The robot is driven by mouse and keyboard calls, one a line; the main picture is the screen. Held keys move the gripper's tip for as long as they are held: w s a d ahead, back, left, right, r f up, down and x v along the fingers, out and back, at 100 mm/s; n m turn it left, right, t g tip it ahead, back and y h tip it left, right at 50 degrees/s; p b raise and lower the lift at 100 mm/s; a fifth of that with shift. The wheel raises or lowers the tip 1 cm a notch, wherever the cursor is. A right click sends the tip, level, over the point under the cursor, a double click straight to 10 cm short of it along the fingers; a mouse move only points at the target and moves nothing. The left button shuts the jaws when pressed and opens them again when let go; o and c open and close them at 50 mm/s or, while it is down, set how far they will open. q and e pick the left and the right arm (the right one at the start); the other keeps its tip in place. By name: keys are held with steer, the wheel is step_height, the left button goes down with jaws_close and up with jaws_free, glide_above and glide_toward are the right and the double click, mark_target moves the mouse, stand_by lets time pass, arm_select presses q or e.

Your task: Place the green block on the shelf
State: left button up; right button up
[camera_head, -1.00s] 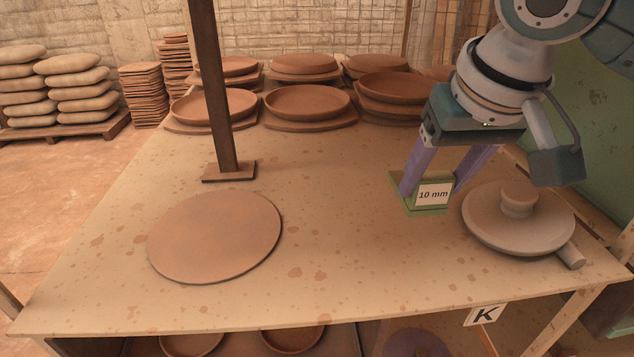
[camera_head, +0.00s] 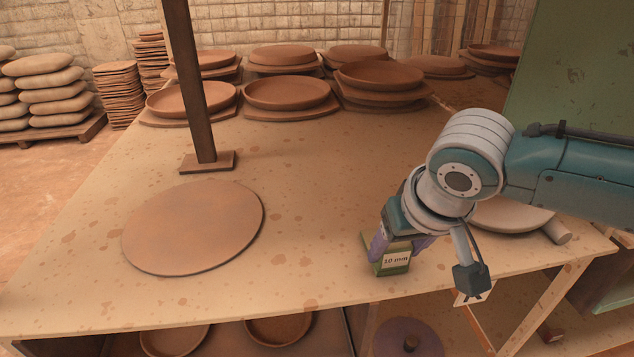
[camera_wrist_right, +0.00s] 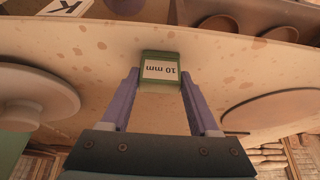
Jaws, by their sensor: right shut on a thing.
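The green block (camera_head: 396,269), with a white "10 mm" label, is between the purple fingers of my right gripper (camera_head: 396,247). In the head view it is above the table's front part, close to the front edge. The right wrist view shows the block (camera_wrist_right: 160,56) between the fingertips of my right gripper (camera_wrist_right: 160,76), label facing the camera. I cannot tell whether its underside touches the tabletop. A lower shelf (camera_head: 240,341) with bowls shows under the table. My left gripper is not in view.
A flat round clay disc (camera_head: 193,228) lies left on the table (camera_head: 310,200). A dark post (camera_head: 195,90) stands behind it. Bowls (camera_head: 287,93) line the back. A lidded round piece (camera_head: 510,216) sits behind my right arm. The table middle is clear.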

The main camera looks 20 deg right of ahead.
steer(key=shift+f, duration=0.1)
steer(key=o, duration=1.4)
steer(key=shift+r, duration=0.35)
steer(key=p+v, duration=0.4)
steer(key=v, duration=0.7)
steer(key=s+a+f+n+y, duration=0.1)
steer(key=s+a+n+y, duration=0.15)
steer(key=s+a, duration=0.6)
steer(key=s+d+n+h, duration=0.1)
steer(key=s+d+n, duration=0.1)
steer(key=s, duration=0.6)
steer(key=shift+d+g, duration=0.4)
steer(key=shift+d, duration=0.25)
